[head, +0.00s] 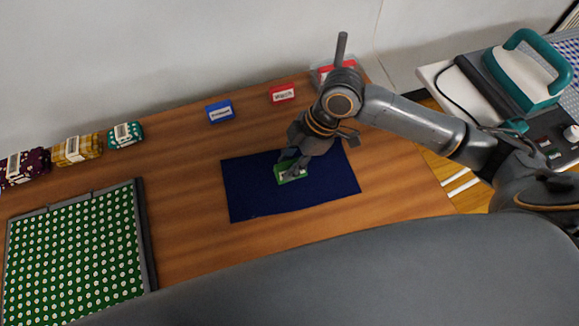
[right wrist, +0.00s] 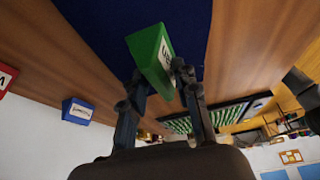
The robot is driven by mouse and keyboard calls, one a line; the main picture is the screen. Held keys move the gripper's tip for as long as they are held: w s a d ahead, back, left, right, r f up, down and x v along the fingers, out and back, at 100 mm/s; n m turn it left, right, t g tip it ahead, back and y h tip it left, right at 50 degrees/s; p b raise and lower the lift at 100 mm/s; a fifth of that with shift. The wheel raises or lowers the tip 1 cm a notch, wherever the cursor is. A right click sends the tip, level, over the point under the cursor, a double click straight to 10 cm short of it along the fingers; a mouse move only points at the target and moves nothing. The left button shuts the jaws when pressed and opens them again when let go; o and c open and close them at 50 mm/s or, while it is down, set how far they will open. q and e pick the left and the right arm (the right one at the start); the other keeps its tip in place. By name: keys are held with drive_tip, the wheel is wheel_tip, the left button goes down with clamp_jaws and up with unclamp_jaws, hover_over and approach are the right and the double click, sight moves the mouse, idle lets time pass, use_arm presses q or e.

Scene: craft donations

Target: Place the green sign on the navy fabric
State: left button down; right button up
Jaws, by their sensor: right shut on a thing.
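The green sign (head: 291,174) is a small block with a white label, over the middle of the navy fabric (head: 245,193) in the head view. My right gripper (head: 298,166) is shut on the green sign. In the right wrist view the green sign (right wrist: 152,58) sits between the fingers, against the navy fabric (right wrist: 185,25). I cannot tell whether it touches the cloth. My left gripper is not in view.
A blue sign (head: 219,111) and a red sign (head: 282,94) stand behind the navy fabric. A framed green dotted cloth (head: 148,240) lies at the left. Folded fabric bundles (head: 77,149) line the back left. A teal-handled machine (head: 520,75) stands at the right.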

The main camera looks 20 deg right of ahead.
drive_tip(key=shift+w+f, duration=0.4)
drive_tip(key=shift+f, duration=0.15)
drive_tip(key=shift+s+f, duration=0.1)
drive_tip(key=shift+f, duration=1.3)
drive_tip(key=shift+f, duration=0.1)
drive_tip(key=shift+s+f, duration=0.15)
drive_tip(key=shift+f, duration=0.25)
drive_tip(key=o, duration=0.8)
drive_tip(key=shift+o, duration=1)
drive_tip(key=shift+w+d+f, duration=0.1)
drive_tip(key=shift+w, duration=0.1)
